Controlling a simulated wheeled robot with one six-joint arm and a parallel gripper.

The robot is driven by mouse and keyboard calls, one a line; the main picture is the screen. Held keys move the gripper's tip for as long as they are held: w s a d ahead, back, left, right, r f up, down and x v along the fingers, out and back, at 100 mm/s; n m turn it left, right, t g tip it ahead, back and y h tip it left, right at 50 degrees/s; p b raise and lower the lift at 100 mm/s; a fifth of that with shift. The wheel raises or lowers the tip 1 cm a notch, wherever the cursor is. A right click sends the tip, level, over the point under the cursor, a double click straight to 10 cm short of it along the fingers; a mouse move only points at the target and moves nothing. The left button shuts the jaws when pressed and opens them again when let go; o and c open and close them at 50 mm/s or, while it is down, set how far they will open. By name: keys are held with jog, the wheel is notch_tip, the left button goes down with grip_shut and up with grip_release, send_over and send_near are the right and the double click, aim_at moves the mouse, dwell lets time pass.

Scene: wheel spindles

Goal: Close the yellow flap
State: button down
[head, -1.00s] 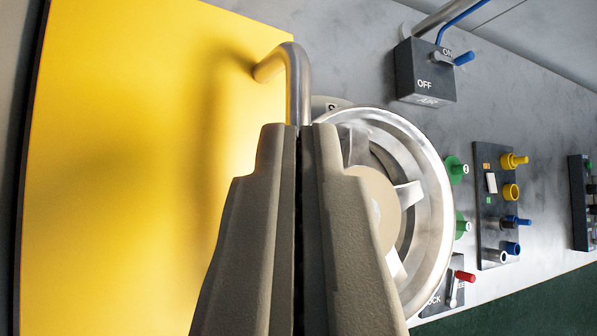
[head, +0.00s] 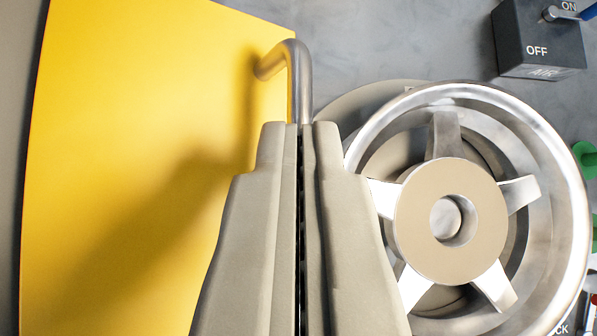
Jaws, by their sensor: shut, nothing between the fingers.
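The yellow flap (head: 120,140) fills the left of the view as a large flat panel. A bent grey metal handle (head: 296,75) stands out from it near its right edge. My gripper (head: 301,128) is shut and empty, with its fingertips at the lower part of the handle in the picture. The fingers hide the handle's lower end, and I cannot tell whether they touch it. My gripper's shadow falls on the flap.
A silver spoked wheel (head: 358,150) with a beige hub (head: 415,240) stands close to the right of my gripper. A dark ON/OFF switch box (head: 540,45) is at the upper right. Green knobs (head: 586,160) show at the right edge. Grey wall lies between.

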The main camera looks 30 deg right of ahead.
notch_tip(320, 180, down, 3)
jog(key=y, duration=0.1)
jog(key=m+y, duration=0.1)
jog(key=shift+d+f+m+y, duration=0.1)
jog(key=shift+f+m+y, duration=0.1)
jog(key=shift+m+y, duration=0.15)
jog(key=shift+a+f+m+y, duration=0.15)
jog(key=shift+f+m+y, duration=0.1)
jog(key=shift+f+y, duration=0.35)
jog(key=shift+a+f+m+y, duration=0.15)
jog(key=shift+f+m+y, duration=0.05)
jog(key=shift+f+y, duration=0.4)
jog(key=shift+a+f+m+t+y, duration=0.15)
jog(key=shift+a+f+m+y, duration=0.3)
jog(key=shift+a+f+y, duration=0.35)
jog(key=shift+a+f+m+t+y, duration=0.15)
jog(key=shift+a+f+m+y, duration=0.35)
jog(key=shift+f+y, duration=0.3)
jog(key=shift+a+f, duration=0.1)
jog(key=shift+f, duration=0.05)
